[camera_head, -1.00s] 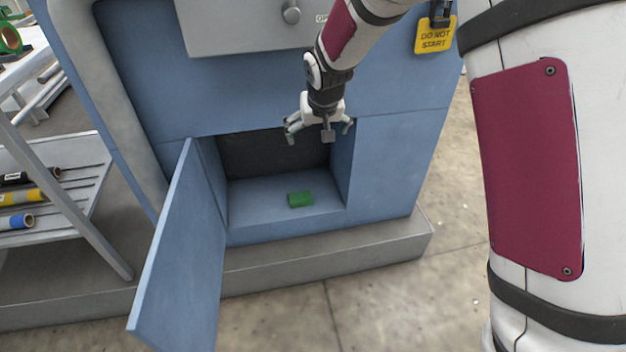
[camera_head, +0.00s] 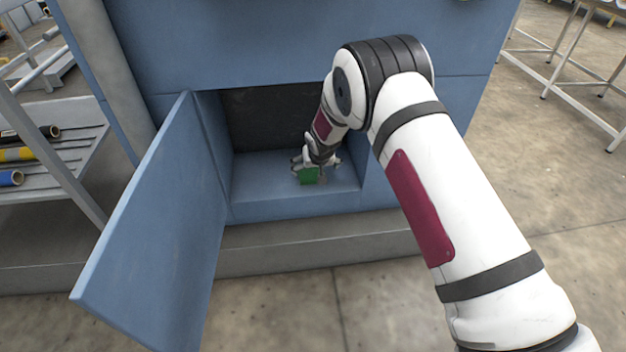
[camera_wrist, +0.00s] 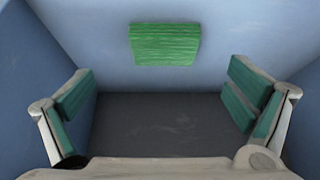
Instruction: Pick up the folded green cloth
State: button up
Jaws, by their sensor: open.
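The folded green cloth (camera_head: 309,176) lies on the floor of the open blue compartment in the head view. It also shows in the wrist view (camera_wrist: 165,44), flat on the blue surface, above and between the fingers. My gripper (camera_head: 317,165) is inside the compartment, at the cloth in the head view. In the wrist view my gripper (camera_wrist: 162,100) is open, with its green-padded fingers wide apart and nothing between the tips. Whether a finger touches the cloth cannot be told; the arm and wrist hide part of the compartment's right side.
The blue door (camera_head: 160,225) stands open at the left of the compartment (camera_head: 262,205). A rack (camera_head: 55,180) with several rolls is at the far left. A grey plinth (camera_head: 270,250) runs along the base. A metal table (camera_head: 570,50) stands at the back right.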

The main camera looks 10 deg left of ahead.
aim_at(312, 173)
jog(key=shift+a+b+x, duration=0.15)
jog(key=shift+b+x, duration=0.8)
jog(key=shift+x, duration=0.95)
jog(key=shift+a+b+x, duration=0.2)
jog(key=shift+b+x, duration=0.75)
jog(key=shift+x, duration=0.95)
jog(key=shift+r, duration=0.1)
jog(key=c, duration=1.1)
